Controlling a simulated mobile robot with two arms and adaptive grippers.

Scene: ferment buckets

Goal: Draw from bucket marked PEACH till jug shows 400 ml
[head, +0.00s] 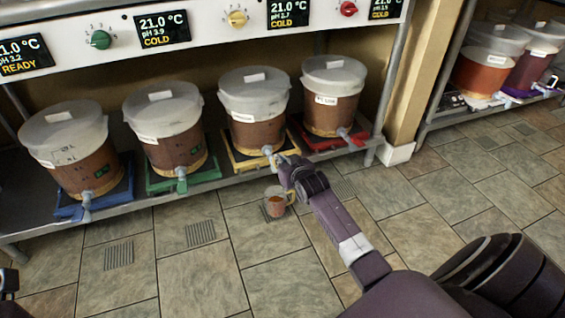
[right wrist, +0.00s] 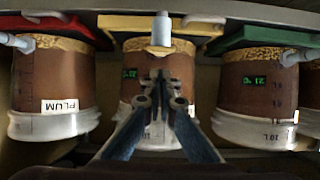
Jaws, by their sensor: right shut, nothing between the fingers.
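Several lidded buckets of brown liquid stand on a shelf; no PEACH label can be read. My right gripper (head: 283,162) is shut and empty by the tap (head: 267,151) of the bucket on the yellow mat (head: 254,130). In the right wrist view, upside down, its fingers (right wrist: 158,80) lie before that bucket (right wrist: 181,70); its tap (right wrist: 161,28) is just past the tips. Contact cannot be told. A small clear jug (head: 275,205) with orange-brown liquid and a yellowish handle appears below this tap. Its marks are too small to read.
Buckets on green (head: 166,128) and blue (head: 75,150) mats stand left. Displays and knobs line the panel above. A post (head: 410,85) separates another shelf at right. The tiled floor is open.

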